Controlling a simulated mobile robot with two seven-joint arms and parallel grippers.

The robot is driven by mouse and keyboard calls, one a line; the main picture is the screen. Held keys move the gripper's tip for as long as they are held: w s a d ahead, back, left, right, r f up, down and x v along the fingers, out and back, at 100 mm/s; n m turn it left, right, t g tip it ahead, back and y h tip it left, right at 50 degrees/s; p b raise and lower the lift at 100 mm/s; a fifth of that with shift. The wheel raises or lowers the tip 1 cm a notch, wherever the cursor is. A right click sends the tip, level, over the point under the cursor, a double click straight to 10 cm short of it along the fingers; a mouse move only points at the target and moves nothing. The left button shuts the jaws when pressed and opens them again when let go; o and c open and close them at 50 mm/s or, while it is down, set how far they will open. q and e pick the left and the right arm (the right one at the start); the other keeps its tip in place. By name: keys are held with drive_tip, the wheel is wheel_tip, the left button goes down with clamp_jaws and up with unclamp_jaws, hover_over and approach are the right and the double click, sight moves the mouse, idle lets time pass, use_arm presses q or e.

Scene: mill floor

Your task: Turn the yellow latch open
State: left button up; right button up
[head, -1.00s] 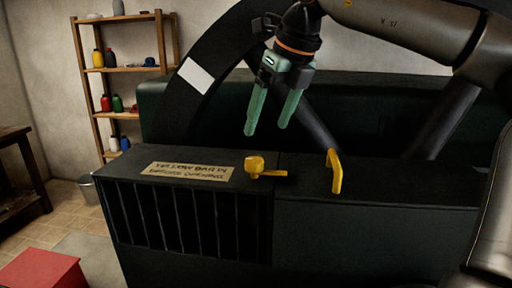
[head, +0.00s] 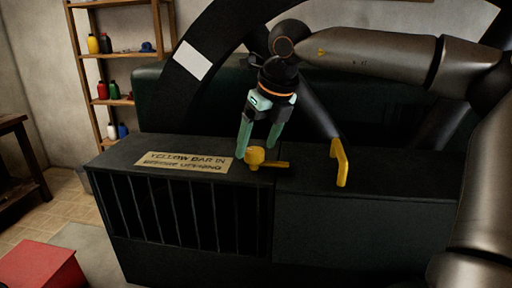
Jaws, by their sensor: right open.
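The yellow latch (head: 256,158) sits on top of the dark machine housing (head: 330,220), near the seam between its two top panels. It has a round knob and a short bar pointing right. My right gripper (head: 257,153) is open, pointing down, with its two green fingers just above and around the knob in the picture. I cannot tell whether they touch it. My left gripper is not in view.
A yellow handle (head: 340,163) stands on the right panel. A label plate (head: 186,162) reading "yellow bar in before opening" lies left of the latch. A large dark wheel (head: 185,85) rises behind. A red box (head: 42,266) and a shelf (head: 112,54) stand left.

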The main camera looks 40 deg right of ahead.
drive_tip(key=shift+x, duration=0.85)
drive_tip(key=shift+c, duration=0.2)
drive_tip(key=shift+r, duration=0.1)
clamp_jaws()
